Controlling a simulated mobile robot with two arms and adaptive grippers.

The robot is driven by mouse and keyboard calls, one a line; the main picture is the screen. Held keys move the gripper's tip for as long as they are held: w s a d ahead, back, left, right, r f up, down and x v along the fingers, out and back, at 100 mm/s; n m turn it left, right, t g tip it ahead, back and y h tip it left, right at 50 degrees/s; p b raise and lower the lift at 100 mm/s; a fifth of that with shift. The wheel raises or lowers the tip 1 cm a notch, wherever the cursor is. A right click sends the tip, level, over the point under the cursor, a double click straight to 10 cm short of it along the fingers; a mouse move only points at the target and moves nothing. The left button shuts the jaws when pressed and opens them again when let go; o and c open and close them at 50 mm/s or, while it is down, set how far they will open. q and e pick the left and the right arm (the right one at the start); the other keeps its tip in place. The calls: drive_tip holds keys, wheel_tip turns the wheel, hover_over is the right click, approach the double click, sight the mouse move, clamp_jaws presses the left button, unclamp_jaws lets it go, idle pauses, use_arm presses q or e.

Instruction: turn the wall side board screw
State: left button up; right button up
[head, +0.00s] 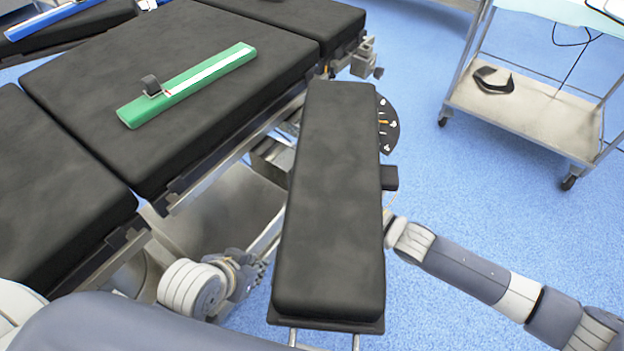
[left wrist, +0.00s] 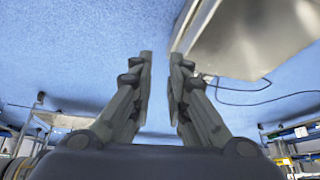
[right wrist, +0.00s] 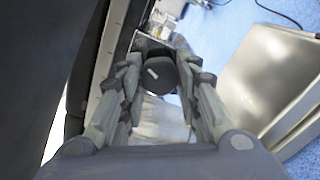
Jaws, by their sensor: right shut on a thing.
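The side board (head: 330,200) is a long black padded board beside the operating table. A black rounded screw knob (right wrist: 159,75) with a small white mark shows in the right wrist view. My right gripper (right wrist: 158,68) is shut on it, with one finger on each side. In the head view my right arm comes in from the right, and its gripper is hidden by the side board. My left gripper (head: 258,266) is left of the board, low in the head view. In the left wrist view its fingers (left wrist: 161,60) are apart with nothing between them.
The black operating table (head: 100,85) carries a green bar (head: 185,85) with a dark clamp. A dark fan-shaped plate (head: 388,125) and a small black block (head: 389,177) sit at the board's right edge. A metal trolley (head: 530,105) stands at the upper right; blue floor between is clear.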

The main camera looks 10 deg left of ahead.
use_arm(q)
drive_tip(key=s+a+r+g+p, duration=0.1)
drive_tip(key=s+g+p, duration=0.15)
drive_tip(key=s, duration=0.25)
wheel_tip(320, 180, down, 19)
drive_tip(key=g+p, duration=0.1)
drive_tip(key=p, duration=0.4)
drive_tip(key=shift+s+y, duration=0.2)
drive_tip(key=shift+y, duration=0.1)
use_arm(e)
drive_tip(key=m, duration=3.5)
drive_tip(key=shift+w+d, duration=0.1)
use_arm(q)
drive_tip(key=shift+r, duration=0.1)
